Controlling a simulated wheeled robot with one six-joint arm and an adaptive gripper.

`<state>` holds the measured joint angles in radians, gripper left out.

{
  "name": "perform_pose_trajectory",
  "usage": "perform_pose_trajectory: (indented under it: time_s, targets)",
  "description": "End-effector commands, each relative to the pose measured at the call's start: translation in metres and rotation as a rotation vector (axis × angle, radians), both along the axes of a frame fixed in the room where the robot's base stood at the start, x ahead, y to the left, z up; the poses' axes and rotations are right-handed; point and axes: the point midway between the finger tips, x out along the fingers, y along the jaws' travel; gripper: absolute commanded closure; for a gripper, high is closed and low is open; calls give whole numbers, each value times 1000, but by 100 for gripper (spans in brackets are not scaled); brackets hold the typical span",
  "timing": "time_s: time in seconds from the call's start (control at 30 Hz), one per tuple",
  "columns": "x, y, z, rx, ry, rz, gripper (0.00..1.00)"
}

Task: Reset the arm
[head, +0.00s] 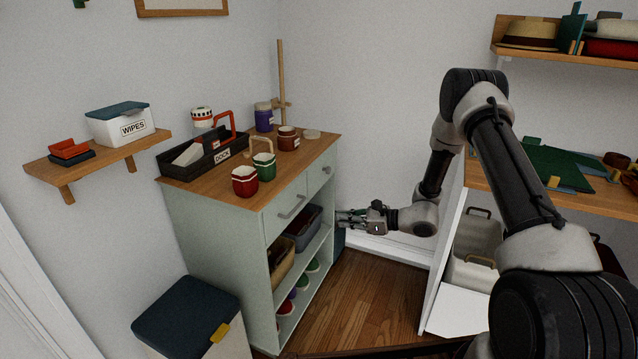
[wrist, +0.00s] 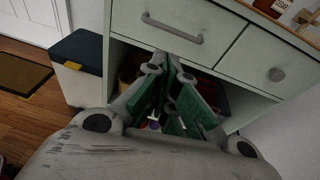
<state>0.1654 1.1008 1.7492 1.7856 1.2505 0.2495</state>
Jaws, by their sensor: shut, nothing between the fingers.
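My gripper (head: 345,219) shows in the head view beside the right front of the pale green cabinet (head: 205,230), just below its drawers. It points left, towards the open shelves. In the wrist view my gripper (wrist: 172,62) is shut and empty, its fingertips together in front of the shelf opening under the drawer handle (wrist: 172,28). I cannot tell whether the fingertips touch the cabinet. My arm reaches up from the lower right, bends at the top and comes down to the gripper.
Cups and a dark caddy (head: 195,158) stand on the cabinet top. Bins (head: 303,228) fill its upper shelf. A lidded bin (head: 190,315) stands at its left. A desk (head: 480,172) with storage beneath stands right, close to my arm. The wooden floor (head: 350,300) between is clear.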

Motion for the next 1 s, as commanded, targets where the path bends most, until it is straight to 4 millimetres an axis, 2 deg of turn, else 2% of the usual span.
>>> perform_pose_trajectory:
  time_s: [0.17,0.27,0.4,0.47,0.7,1.0]
  targets:
    - [-63,0,-24,-91,30,182,100]
    - [-108,-8,-17,-168,13,341,100]
    - [-160,-28,15,-286,-61,572,100]
    - [-178,-39,31,-339,-101,663,100]
    - [-245,-97,111,-602,-313,1038,100]
    - [-306,-172,207,-995,-587,1403,100]
